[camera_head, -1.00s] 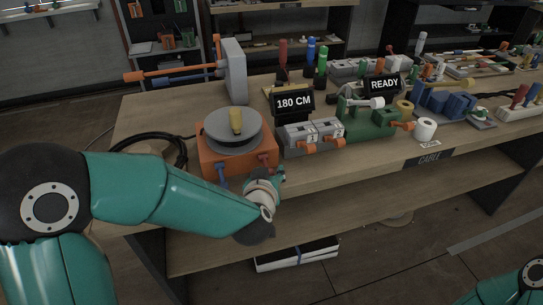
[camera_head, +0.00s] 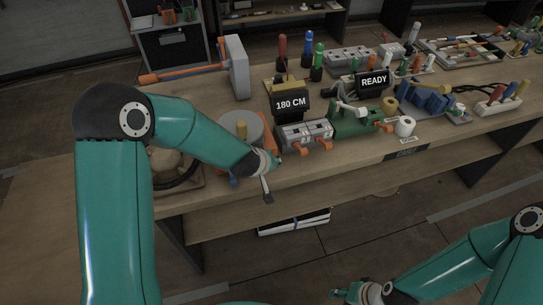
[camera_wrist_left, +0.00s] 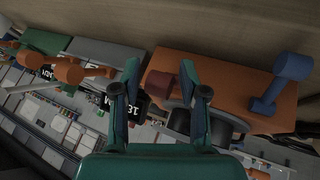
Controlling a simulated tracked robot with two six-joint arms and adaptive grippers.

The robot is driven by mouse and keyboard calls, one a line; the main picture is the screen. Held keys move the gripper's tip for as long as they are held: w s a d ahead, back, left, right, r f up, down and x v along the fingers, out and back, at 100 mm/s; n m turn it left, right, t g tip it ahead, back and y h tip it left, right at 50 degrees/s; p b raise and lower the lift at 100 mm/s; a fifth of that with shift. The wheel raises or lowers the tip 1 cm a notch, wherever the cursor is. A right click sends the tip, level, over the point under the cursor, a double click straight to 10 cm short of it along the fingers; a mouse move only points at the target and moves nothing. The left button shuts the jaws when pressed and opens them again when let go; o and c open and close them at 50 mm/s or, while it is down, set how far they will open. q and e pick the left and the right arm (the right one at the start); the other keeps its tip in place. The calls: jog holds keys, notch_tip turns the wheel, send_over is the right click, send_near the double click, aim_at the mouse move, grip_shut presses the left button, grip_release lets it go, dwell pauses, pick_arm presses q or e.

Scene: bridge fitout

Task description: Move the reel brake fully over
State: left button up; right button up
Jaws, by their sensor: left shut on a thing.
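The 180 CM display (camera_head: 291,103) and a grey unit with orange levers (camera_head: 304,134) stand just right of the reel. The green unit (camera_head: 355,122) and READY display (camera_head: 373,83) are further right. A black cable (camera_head: 180,175) lies left. Floor space lies in front.

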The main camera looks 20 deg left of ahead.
pick_arm(q)
jog(key=shift+w+a+r, duration=0.1)
jog(key=shift+w+r, duration=0.1)
dwell(0.3)
jog(key=o, duration=1.2)
jog(key=shift+f, duration=0.1)
jog(key=shift+c, duration=0.2)
jog(key=shift+s, duration=0.1)
jog(key=v, duration=1.2)
